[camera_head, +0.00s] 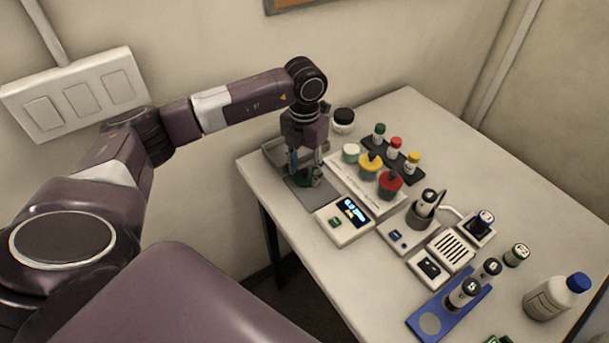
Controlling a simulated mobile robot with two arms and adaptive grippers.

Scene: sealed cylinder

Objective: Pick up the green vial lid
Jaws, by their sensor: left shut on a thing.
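My left gripper (305,178) points down over the grey mat (322,197) at the table's left corner. Its fingers are shut on a small dark green thing, which looks like the green vial lid (304,181). The fingers hide much of it, and I cannot tell whether it still touches the mat. A vial with a green cap (379,130) stands in the dark rack, beside vials with a red cap (395,145) and a yellow cap (413,160). My right gripper is not in view.
Jars with a yellow lid (370,162) and a red lid (390,180) stand right of the gripper. A device with a lit display (347,220) is in front. A blue holder (455,310) and a white bottle (550,298) are at the lower right. The table's back right is clear.

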